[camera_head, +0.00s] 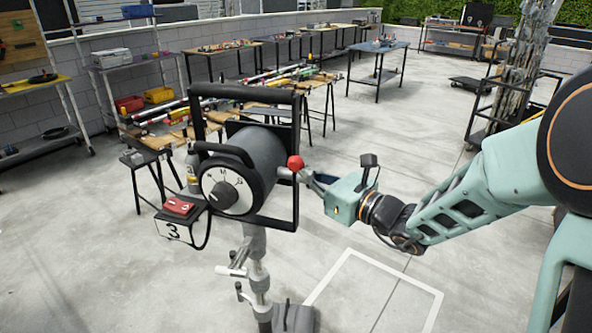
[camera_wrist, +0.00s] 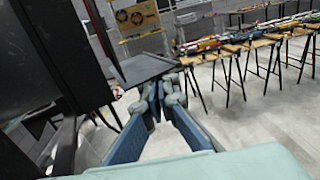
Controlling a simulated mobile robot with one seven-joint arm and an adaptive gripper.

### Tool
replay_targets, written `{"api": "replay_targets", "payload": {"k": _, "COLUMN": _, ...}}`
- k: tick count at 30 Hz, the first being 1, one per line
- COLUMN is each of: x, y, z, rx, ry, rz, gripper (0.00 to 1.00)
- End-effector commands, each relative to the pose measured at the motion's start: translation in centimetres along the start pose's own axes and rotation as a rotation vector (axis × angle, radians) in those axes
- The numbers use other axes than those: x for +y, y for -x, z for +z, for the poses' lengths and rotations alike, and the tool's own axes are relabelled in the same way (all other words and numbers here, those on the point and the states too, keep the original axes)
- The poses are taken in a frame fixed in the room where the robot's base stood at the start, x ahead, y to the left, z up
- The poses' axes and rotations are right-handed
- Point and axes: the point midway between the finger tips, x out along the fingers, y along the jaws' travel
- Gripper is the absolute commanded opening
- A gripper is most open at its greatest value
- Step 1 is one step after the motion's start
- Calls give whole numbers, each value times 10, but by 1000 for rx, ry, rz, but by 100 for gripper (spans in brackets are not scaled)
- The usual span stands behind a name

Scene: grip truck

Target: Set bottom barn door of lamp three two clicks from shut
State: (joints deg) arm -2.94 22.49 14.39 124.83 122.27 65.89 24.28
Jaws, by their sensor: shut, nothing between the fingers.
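Lamp three (camera_head: 262,158) is a grey cylinder in a black yoke on a stand, with a "3" tag (camera_head: 172,231). Its dial end faces the head camera; its far end, where barn doors would sit, is mostly hidden. My gripper (camera_head: 306,177) reaches in from the right beside the yoke, close to a red ball knob (camera_head: 295,163). In the wrist view my gripper (camera_wrist: 157,95) is shut and empty. A dark flat flap (camera_wrist: 145,67) lies just beyond the fingertips; I cannot tell which door it is or whether they touch.
Black lamp parts (camera_wrist: 30,65) fill the wrist view's left side, close to the fingers. The stand (camera_head: 256,270) has side handles below. Workbenches (camera_head: 215,52) stand behind. The floor right of the stand is clear, with a white marked outline (camera_head: 375,258).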

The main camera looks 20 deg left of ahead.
Motion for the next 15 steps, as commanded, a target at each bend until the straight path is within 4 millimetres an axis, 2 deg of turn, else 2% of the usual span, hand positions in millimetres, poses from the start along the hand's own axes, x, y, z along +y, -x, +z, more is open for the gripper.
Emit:
{"api": "replay_targets", "payload": {"k": 6, "x": 0, "y": 0, "z": 4, "rx": 0, "ry": 0, "rz": 0, "gripper": 0}}
{"api": "replay_targets", "payload": {"k": 15, "x": -2, "y": -1, "z": -6, "rx": 0, "ry": 0, "rz": 0, "gripper": 0}}
